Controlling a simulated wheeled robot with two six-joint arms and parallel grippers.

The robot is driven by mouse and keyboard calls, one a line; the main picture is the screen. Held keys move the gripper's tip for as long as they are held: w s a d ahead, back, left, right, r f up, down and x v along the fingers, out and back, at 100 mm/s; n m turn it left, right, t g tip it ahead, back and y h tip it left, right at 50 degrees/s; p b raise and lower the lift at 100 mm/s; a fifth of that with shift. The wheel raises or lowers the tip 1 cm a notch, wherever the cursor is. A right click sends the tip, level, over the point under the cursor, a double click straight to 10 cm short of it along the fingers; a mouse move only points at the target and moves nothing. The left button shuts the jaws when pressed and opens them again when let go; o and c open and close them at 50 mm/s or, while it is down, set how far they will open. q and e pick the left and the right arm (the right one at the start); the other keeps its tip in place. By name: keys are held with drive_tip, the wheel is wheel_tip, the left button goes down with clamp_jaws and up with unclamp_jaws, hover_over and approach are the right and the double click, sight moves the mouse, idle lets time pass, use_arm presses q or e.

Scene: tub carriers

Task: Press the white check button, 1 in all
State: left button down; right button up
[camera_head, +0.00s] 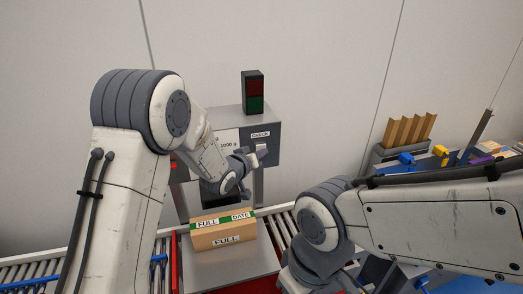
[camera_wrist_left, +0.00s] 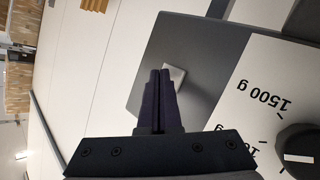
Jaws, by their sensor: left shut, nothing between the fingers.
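The white check button (camera_head: 261,148) is on the grey front panel of the weighing station, under a "CHECK" label (camera_head: 261,134). In the left wrist view the button (camera_wrist_left: 177,72) shows as a pale square just beyond my fingertips, partly covered by them. My left gripper (camera_head: 257,156) is shut and empty, its fingertips at the button. In the left wrist view the closed dark fingers (camera_wrist_left: 160,75) overlap the button's left part; I cannot tell whether they touch it. My right arm enters from the right; its gripper is not visible.
A carton (camera_head: 224,231) labelled "FULL" and "DATE" sits on the grey platform below the panel. A red and green signal light (camera_head: 253,92) stands on the station. Roller conveyor (camera_head: 30,270) runs left. A rack of brown dividers (camera_head: 408,130) stands right.

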use_arm(q)
drive_tip(key=shift+w+a, duration=0.1)
drive_tip(key=shift+w, duration=0.2)
drive_tip(key=shift+s, duration=0.1)
idle(0.4)
drive_tip(key=shift+s+d+b, duration=0.3)
drive_tip(key=shift+s+b, duration=0.1)
drive_tip(key=shift+s, duration=0.35)
drive_tip(key=shift+s, duration=0.1)
drive_tip(key=shift+s+d+b, duration=0.25)
drive_tip(key=shift+s+b, duration=0.05)
drive_tip(key=shift+s, duration=0.45)
drive_tip(key=shift+s+d+b, duration=0.25)
drive_tip(key=shift+s+b, duration=0.1)
drive_tip(key=shift+s, duration=0.45)
drive_tip(key=shift+s+d+b, duration=0.25)
drive_tip(key=shift+s+b, duration=0.05)
drive_tip(key=shift+s, duration=0.45)
